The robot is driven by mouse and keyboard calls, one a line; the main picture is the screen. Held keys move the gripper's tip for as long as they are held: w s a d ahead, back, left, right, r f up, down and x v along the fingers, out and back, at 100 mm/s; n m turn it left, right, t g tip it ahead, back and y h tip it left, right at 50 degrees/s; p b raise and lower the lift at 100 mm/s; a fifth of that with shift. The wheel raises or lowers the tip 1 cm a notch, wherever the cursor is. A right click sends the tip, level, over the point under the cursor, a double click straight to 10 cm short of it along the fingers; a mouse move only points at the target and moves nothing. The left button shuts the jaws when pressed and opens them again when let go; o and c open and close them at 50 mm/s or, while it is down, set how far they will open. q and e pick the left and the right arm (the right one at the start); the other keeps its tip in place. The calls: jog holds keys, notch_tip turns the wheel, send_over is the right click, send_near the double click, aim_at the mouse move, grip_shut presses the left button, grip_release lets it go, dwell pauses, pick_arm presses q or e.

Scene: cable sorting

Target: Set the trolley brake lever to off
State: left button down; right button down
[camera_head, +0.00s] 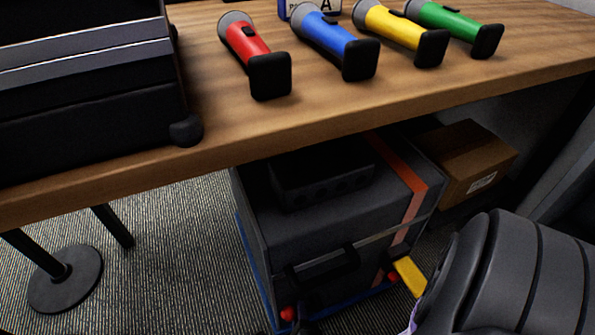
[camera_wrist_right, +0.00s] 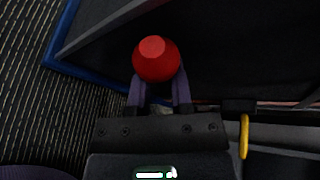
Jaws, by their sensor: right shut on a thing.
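The trolley is a low base with a blue edge (camera_head: 245,255) on the floor under the table, and its blue corner shows at the left in the right wrist view (camera_wrist_right: 58,50). A round red knob (camera_wrist_right: 155,57) on it sits between the purple fingers of my right gripper (camera_wrist_right: 158,84), which is shut on it. Red knobs also show in the head view, one low at the front left (camera_head: 288,313) and one at the right (camera_head: 392,278) beside a yellow tab (camera_head: 409,275). The lever's shaft and setting are hidden. My left gripper is out of view.
A large dark case (camera_head: 300,235) with an orange strap rides on the trolley, close under the table (camera_head: 330,115). A cardboard box (camera_head: 475,160) stands to its right. A round black foot (camera_head: 65,280) is on the carpet at left. Several torches lie on the table.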

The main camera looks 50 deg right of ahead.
jog(key=shift+w+a+r, duration=0.15)
jog(key=shift+w+a, duration=0.05)
jog(key=shift+w, duration=0.1)
jog(key=c, duration=0.5)
grip_release()
jog(key=shift+c, duration=0.2)
jog(key=shift+o, duration=0.3)
jog(key=shift+s, duration=0.1)
